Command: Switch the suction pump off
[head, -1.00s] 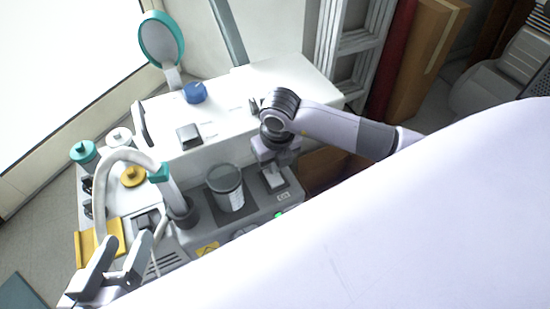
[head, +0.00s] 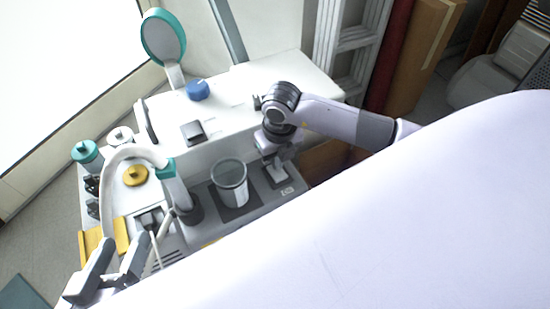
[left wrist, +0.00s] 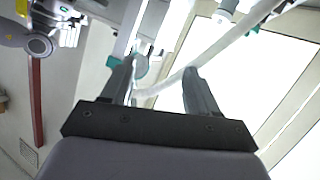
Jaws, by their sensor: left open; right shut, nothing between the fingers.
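The suction pump (head: 212,232) is the grey unit on the left in the head view, with a clear canister (head: 231,186) and a curved white hose (head: 130,152) with teal fittings. A pale rocker-like piece (head: 279,177) sits on a dark plate at its right end; I cannot tell its setting. My right gripper (head: 274,162) is shut and empty, pointing down just above or at that piece; contact is unclear. My left gripper (head: 123,242) is open and empty by the pump's left front, and its fingers also show in the left wrist view (left wrist: 158,72).
A ladder (head: 345,45) and a brown board (head: 420,55) stand at the back right. A large white surface (head: 400,220) covers the lower right and hides the pump's front edge.

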